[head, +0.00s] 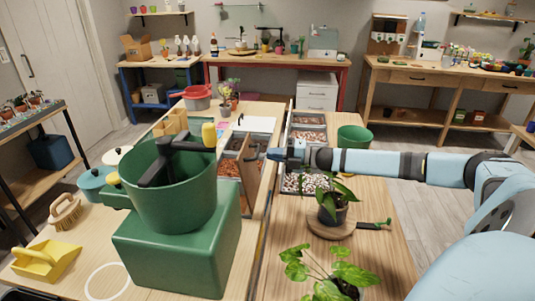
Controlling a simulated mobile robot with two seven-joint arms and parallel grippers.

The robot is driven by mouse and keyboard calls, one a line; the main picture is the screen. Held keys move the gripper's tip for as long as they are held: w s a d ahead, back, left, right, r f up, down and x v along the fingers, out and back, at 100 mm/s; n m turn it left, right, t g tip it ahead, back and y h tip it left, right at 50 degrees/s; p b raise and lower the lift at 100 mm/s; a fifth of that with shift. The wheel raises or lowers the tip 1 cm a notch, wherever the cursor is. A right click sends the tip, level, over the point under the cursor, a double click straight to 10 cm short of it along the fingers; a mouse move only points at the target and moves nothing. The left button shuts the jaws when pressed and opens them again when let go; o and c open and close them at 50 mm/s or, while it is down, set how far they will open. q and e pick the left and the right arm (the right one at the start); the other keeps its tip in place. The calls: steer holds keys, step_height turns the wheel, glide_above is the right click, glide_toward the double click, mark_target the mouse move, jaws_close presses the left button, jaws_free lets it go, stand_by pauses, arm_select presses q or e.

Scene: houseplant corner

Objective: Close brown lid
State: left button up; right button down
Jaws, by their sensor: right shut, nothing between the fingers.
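The brown lid (247,163) stands raised, tilted near upright, on a bin of reddish-brown material (230,183) in the middle of the work area. My right gripper (270,154) is shut and empty, with its tips just right of the lid. I cannot tell whether the tips touch it. The lid's lower edge is partly hidden in the narrow bin. My left gripper is not in view.
A large green machine with a round tub (175,205) stands to the left of the bin. Open trays of pebbles (305,182) lie under my right arm. A potted plant (332,208) stands on a round wooden board in front. A green bucket (353,138) is behind my arm.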

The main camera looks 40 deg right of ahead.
mark_target(245, 148)
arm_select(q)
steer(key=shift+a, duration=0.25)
arm_select(e)
steer(key=shift+x, duration=1.05)
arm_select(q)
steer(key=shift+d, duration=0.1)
